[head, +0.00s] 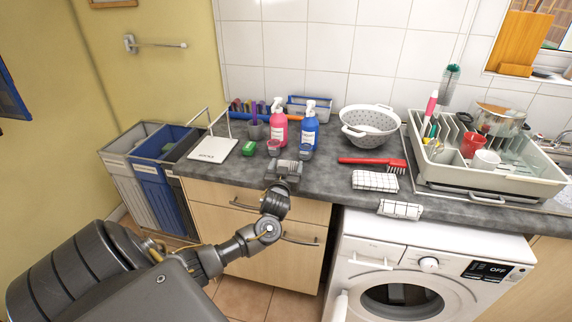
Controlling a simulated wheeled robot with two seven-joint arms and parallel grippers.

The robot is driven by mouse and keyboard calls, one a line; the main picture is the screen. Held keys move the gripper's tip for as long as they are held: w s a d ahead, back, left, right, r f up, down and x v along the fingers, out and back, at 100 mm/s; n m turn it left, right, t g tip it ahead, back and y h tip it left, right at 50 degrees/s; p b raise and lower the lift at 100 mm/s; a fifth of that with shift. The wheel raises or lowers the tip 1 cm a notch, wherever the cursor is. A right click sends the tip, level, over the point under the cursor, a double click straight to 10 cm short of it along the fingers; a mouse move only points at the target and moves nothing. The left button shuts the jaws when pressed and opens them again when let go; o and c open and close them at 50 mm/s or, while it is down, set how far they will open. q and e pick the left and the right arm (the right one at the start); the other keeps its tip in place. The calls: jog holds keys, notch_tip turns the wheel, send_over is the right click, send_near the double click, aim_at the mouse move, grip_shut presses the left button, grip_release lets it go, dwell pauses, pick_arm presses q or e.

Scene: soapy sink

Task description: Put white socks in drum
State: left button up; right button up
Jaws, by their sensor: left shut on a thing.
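My left gripper (285,166) is over the front edge of the grey counter, in front of the soap bottles. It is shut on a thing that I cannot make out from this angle. The white washing machine (385,255) stands under the counter at the lower right, and its display reads OFF. Its round door (402,298) is cut off by the bottom edge; the drum inside is dark and I cannot tell whether the door is latched. I cannot make out any white socks. My right gripper is not in view.
A grey bin (126,185) and a blue bin (155,190) stand left of the counter. Pink (278,125) and blue (309,130) bottles, a colander (369,125), a red brush (375,162), checked cloths (375,181) and a dish rack (485,170) crowd the counter (325,185).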

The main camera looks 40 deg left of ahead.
pick_arm(q)
jog(key=shift+f, duration=0.1)
jog(key=shift+f, duration=0.2)
jog(key=o, duration=1)
jog(key=shift+b, duration=0.3)
jog(key=shift+f, duration=0.1)
jog(key=b+v, duration=0.2)
jog(key=v, duration=0.9)
jog(key=shift+a+r, duration=0.2)
jog(key=shift+r, duration=0.15)
